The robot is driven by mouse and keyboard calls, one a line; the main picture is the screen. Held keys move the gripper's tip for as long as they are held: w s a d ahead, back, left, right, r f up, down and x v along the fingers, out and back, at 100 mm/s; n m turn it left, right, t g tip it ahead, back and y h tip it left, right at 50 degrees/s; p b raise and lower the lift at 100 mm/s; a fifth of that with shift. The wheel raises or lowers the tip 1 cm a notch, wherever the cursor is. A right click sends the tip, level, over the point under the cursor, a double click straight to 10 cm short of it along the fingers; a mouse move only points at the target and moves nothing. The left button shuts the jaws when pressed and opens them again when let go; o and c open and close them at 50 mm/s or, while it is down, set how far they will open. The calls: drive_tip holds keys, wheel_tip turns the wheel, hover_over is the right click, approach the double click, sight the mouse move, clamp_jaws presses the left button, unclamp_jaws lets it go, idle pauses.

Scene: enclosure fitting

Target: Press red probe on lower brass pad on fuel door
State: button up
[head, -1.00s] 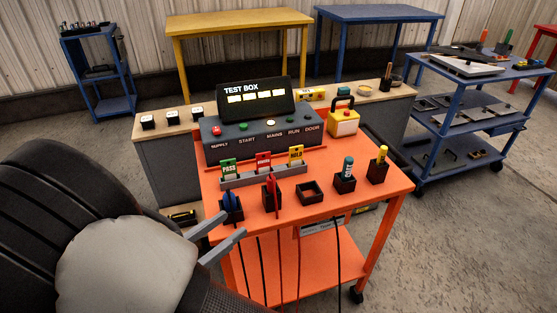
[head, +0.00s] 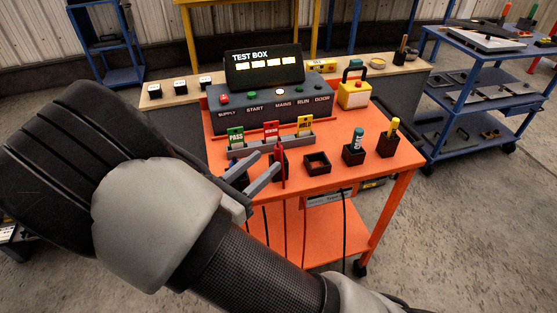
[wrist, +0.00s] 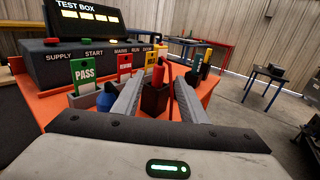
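The red probe (head: 284,164) stands upright in a black holder on the orange cart, and a cable hangs from the cart's front edge below it. My gripper (head: 267,163) is open and empty, with its fingers pointing at the probe. In the wrist view the red probe (wrist: 158,75) and its black holder (wrist: 154,99) show between the two spread fingertips (wrist: 157,78). I cannot tell whether either finger touches the probe. I cannot make out the fuel door or its brass pads in these frames.
A blue probe (wrist: 104,101) stands close on the left, mostly hidden by my gripper in the head view. An empty black holder (head: 317,164), a teal probe (head: 357,140) and a yellow probe (head: 392,130) stand right. PASS, red and yellow tags (head: 271,130) stand behind, before the test box (head: 262,103).

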sight(276, 152)
drive_tip(key=b+x, duration=0.1)
drive_tip(key=x, duration=0.4)
drive_tip(key=shift+a, duration=0.1)
clamp_jaws()
